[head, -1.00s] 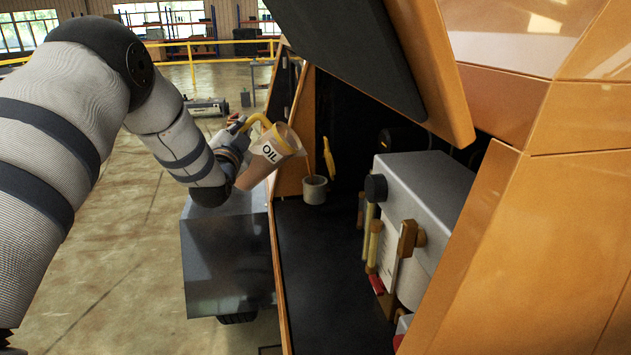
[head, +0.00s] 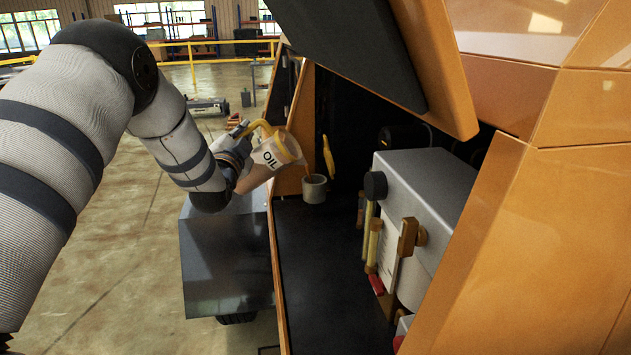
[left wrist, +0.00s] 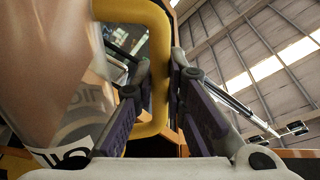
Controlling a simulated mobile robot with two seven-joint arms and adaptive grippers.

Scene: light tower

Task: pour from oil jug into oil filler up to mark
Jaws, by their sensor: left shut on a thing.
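The oil jug (head: 270,160) is a translucent jug with brown contents, an "OIL" label and a yellow handle. It is tilted right, its mouth just above and left of a small pale round cup, apparently the oil filler (head: 314,190). A thin brown streak seems to run from the lip into the cup; the level inside cannot be made out. My left gripper (head: 242,130) is shut on the yellow handle. In the left wrist view, the fingers (left wrist: 160,95) close around the handle (left wrist: 158,60), with the jug body (left wrist: 45,70) at left. My right gripper is not in view.
The filler stands on a black deck (head: 325,260) inside an orange machine bay. An open hatch (head: 430,60) hangs above. A grey box (head: 430,200) with a black knob stands at right. A yellow lever (head: 328,157) is just behind the filler.

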